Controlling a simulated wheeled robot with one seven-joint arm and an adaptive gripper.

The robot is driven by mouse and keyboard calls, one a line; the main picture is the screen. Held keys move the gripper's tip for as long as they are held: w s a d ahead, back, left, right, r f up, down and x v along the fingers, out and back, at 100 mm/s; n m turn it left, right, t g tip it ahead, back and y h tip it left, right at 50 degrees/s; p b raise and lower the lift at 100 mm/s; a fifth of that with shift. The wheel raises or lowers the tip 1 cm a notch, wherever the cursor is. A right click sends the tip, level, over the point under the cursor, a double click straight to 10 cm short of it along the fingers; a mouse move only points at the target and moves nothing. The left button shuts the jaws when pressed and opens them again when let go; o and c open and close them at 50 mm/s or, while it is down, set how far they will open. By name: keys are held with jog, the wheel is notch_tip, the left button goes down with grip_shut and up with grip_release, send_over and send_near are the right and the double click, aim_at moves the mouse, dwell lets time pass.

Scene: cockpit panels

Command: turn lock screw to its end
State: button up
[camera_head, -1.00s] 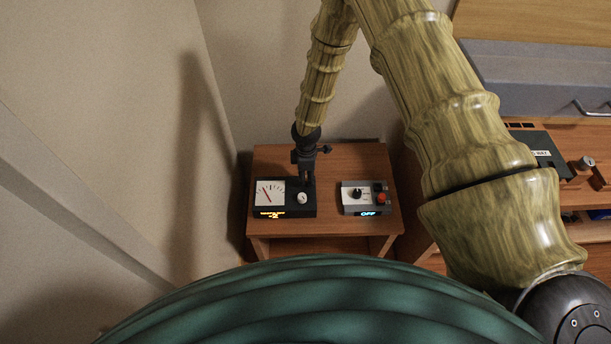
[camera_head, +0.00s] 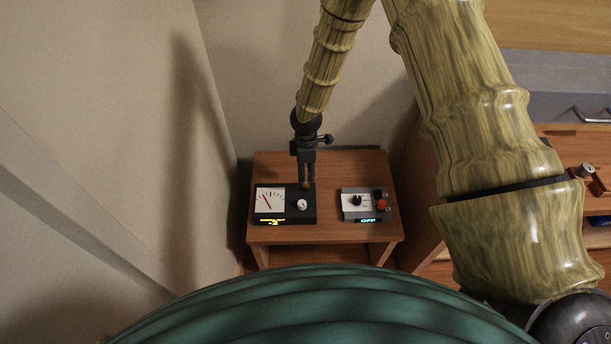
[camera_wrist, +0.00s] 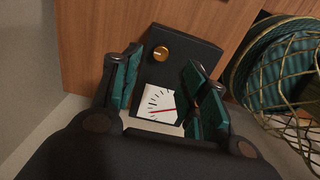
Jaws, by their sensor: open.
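The dark meter box (camera_head: 285,217) stands on a small wooden table, with a white dial and red needle (camera_head: 269,200) at its left. A round brass-orange knob, which looks like the lock screw (camera_wrist: 160,53), sits on the box beyond the dial in the wrist view. My gripper (camera_head: 306,184) points down at the box's far right part. Its teal-padded fingers are apart in the wrist view (camera_wrist: 165,65), with the knob showing between the tips and nothing held. I cannot tell the height gap. A pale knob (camera_head: 302,204) sits nearer on the box.
A grey control box (camera_head: 351,213) with a black knob, a red button and an OFF display stands to the right on the small table (camera_head: 330,236). A wall is close at left. A wooden cabinet (camera_head: 425,215) stands at right.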

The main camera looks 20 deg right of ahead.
jog(key=shift+r, duration=2)
jog(key=shift+s, duration=0.1)
jog(key=s+a+f+m+y, duration=0.2)
jog(key=s+f+m, duration=0.3)
jog(key=s, duration=0.6)
jog(key=s+d+f+m, duration=0.1)
jog(key=s+m, duration=0.2)
jog(key=s, duration=0.5)
jog(key=s+d+f+m+h, duration=0.1)
jog(key=s+m, duration=0.3)
jog(key=s, duration=0.5)
jog(key=s+d+f+m+h, duration=0.1)
jog(key=s+d+f+m, duration=0.2)
jog(key=s, duration=0.5)
jog(key=shift+s, duration=0.25)
